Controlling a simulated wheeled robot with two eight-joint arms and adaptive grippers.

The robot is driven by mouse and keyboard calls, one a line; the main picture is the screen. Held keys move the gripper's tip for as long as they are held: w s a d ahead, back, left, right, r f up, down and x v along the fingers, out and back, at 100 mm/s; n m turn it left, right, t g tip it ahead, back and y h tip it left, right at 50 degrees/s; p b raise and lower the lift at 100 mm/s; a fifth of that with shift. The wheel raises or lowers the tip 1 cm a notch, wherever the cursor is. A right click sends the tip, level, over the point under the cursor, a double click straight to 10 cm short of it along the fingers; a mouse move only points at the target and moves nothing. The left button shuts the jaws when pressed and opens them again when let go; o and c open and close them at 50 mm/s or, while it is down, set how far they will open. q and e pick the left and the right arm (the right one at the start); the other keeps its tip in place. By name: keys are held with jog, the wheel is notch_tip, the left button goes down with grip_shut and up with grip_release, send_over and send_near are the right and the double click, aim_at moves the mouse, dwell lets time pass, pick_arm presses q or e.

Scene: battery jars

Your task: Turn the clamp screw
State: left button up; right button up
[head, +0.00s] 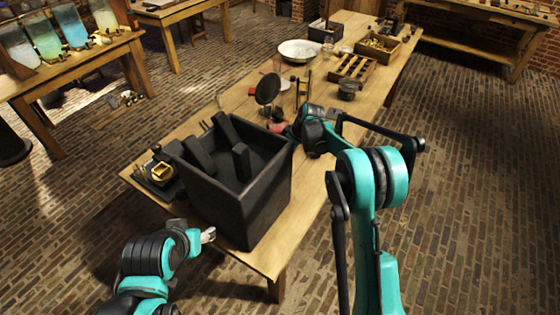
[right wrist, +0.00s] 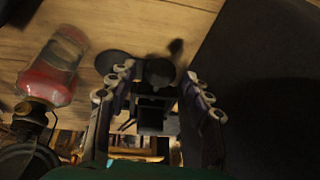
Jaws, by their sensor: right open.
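In the right wrist view, my right gripper (right wrist: 160,85) is open, its two fingers apart on either side of a dark round knob (right wrist: 160,71) with dark blocky parts below it. This may be the clamp screw, but it is too dark to be sure. I cannot tell whether the fingers touch it. In the head view, my right gripper is by the far right side of the large black box (head: 240,204), its fingertips mostly hidden. My left gripper (head: 208,235) is low at the table's near left edge, beside the black box; its finger opening is unclear.
The black box wall fills the right of that view. A round dark disc (head: 268,88), a white basin (head: 300,50) and wooden trays (head: 352,68) are farther along the table. A small brass-coloured item (head: 161,172) lies left.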

jog(key=shift+f, duration=0.3)
jog(key=shift+a, duration=0.1)
grip_shut()
jog(key=shift+w, duration=0.1)
jog(key=shift+w+d+m+g+y, duration=0.2)
jog(key=shift+m+g+y, duration=0.1)
jog(key=shift+g+y, duration=0.7)
jog(key=shift+w+d+f+m+g+y, duration=0.1)
jog(key=shift+m+g+y, duration=0.1)
jog(key=shift+g+y, duration=0.45)
jog(key=shift+w+f+m+g+y, duration=0.1)
jog(key=shift+m+g+y, duration=0.1)
jog(key=shift+g+y, duration=0.45)
jog(key=shift+g, duration=0.3)
